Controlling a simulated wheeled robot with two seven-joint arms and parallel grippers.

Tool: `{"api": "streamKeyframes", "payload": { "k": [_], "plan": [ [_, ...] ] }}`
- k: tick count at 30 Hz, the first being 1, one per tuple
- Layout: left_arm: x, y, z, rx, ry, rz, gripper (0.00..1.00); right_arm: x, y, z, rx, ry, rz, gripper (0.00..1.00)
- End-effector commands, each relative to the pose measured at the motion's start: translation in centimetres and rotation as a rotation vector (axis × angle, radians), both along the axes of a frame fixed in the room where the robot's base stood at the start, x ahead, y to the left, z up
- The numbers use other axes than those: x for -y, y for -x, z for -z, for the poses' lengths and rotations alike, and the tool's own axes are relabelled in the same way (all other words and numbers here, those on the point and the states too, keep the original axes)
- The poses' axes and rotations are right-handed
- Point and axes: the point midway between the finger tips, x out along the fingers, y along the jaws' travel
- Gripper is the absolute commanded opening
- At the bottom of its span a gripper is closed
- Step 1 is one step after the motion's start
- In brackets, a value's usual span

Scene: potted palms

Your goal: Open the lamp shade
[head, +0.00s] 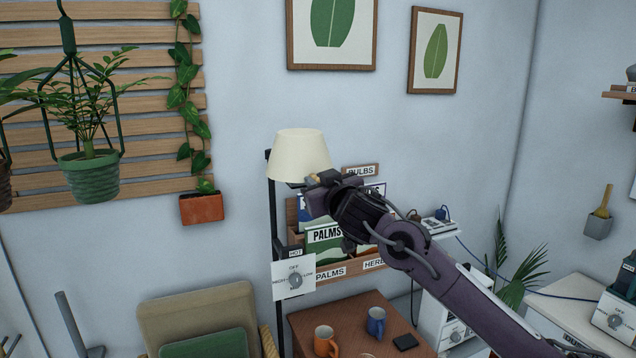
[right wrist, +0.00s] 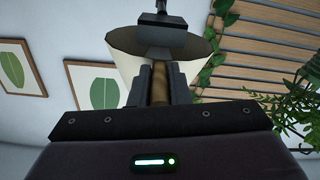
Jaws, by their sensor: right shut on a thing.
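The cream lamp shade (head: 299,156) sits atop a dark stand (head: 276,205) against the back wall, with its wide end down. In the right wrist view I see the shade (right wrist: 127,68) from below, with its dark underside. My right gripper (head: 319,182) is just under the shade's lower right edge. In the right wrist view its fingers (right wrist: 161,74) are shut on a brownish, brass-coloured handle (right wrist: 161,90) below the shade. How the handle joins the shade is hidden. My left gripper is not in view.
A shelf with seed packets (head: 325,243) and labelled boxes is behind and below my right arm. A switch plate (head: 294,277) is on the stand's front. A hanging potted plant (head: 90,180) is at left. Mugs (head: 376,321) stand on a brown table (head: 345,310) below.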

Motion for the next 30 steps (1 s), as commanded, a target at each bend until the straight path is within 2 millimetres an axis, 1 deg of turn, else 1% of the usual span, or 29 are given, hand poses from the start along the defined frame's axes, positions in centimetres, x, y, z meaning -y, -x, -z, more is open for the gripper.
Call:
{"api": "streamKeyframes", "payload": {
  "k": [5, 8, 11, 14, 18, 22, 25, 30],
  "plan": [
    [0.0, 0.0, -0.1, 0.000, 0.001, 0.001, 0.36, 0.0, 0.0, -0.1, -0.002, 0.001, 0.000, 0.00],
    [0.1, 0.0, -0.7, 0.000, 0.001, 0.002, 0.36, 0.0, 0.0, -0.5, -0.011, 0.003, 0.000, 0.00],
    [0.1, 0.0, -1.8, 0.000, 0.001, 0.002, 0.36, 0.0, 0.0, -1.1, -0.028, 0.008, 0.000, 0.00],
    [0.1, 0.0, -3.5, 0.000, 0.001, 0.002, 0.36, 0.1, 0.1, -2.1, -0.060, 0.017, 0.000, 0.00],
    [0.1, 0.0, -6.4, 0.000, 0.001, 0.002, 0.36, 0.0, 0.0, -3.6, -0.123, 0.038, 0.000, 0.00],
    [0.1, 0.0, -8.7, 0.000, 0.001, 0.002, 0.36, -0.1, -0.1, -5.1, -0.196, 0.061, -0.001, 0.00],
    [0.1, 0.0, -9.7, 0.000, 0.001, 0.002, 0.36, -0.2, -0.2, -6.2, -0.260, 0.081, -0.002, 0.00],
    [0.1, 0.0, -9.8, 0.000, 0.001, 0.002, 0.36, -0.4, -0.7, -7.8, -0.362, 0.114, -0.002, 0.00]
  ]
}}
